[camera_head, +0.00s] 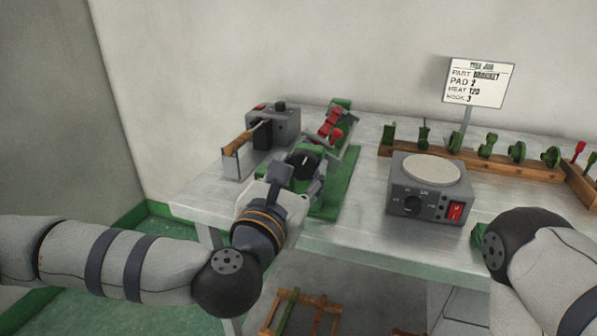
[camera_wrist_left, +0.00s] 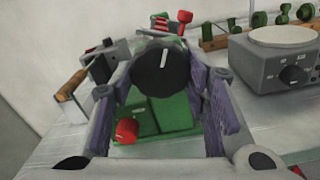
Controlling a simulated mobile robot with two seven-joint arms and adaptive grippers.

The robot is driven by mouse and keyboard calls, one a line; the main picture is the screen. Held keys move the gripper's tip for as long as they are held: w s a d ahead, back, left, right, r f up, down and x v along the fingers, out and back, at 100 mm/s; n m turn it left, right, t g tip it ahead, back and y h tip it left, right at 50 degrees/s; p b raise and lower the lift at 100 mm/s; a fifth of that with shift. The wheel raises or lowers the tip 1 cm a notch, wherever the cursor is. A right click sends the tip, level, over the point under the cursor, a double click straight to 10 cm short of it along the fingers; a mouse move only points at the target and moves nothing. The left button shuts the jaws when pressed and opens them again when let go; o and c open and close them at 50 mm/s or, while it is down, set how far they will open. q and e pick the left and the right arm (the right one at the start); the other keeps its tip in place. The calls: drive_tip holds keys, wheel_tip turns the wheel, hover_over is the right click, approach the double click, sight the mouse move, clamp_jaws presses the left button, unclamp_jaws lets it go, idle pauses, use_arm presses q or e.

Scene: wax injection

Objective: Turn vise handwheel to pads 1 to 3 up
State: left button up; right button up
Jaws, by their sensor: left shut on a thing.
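The vise stands on a green base (camera_head: 343,185) near the table's front left, with red pads (camera_head: 331,122) at its far end. Its black round handwheel (camera_head: 304,163) faces me; in the left wrist view the handwheel (camera_wrist_left: 160,71) shows a white mark pointing nearly straight up. My left gripper (camera_head: 297,170) reaches it from the front left. In the left wrist view my left gripper's fingers (camera_wrist_left: 161,84) stand on both sides of the handwheel, shut on it. Whether the pads carry numbers cannot be read.
A grey box with a wood-handled tool (camera_head: 238,143) stands left of the vise. A grey heater (camera_head: 430,205) with a round plate stands to the right. Behind it, a wooden rack (camera_head: 470,164) holds several green parts. A sign (camera_head: 476,83) reads pad 2, heat 120, hook 3.

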use_arm(q)
drive_tip(key=shift+n+b, duration=0.45)
drive_tip(key=shift+n, duration=1.15)
use_arm(e)
drive_tip(key=shift+s+f+g, duration=0.3)
drive_tip(key=shift+s+f, duration=0.4)
use_arm(q)
drive_tip(key=shift+r+n, duration=0.2)
drive_tip(key=shift+n, duration=0.7)
use_arm(e)
drive_tip(key=shift+s+f, duration=0.2)
drive_tip(key=shift+f, duration=0.05)
use_arm(q)
drive_tip(key=o, duration=1.1)
drive_tip(key=shift+d, duration=0.1)
drive_tip(key=shift+o, duration=0.2)
drive_tip(key=shift+f, duration=0.15)
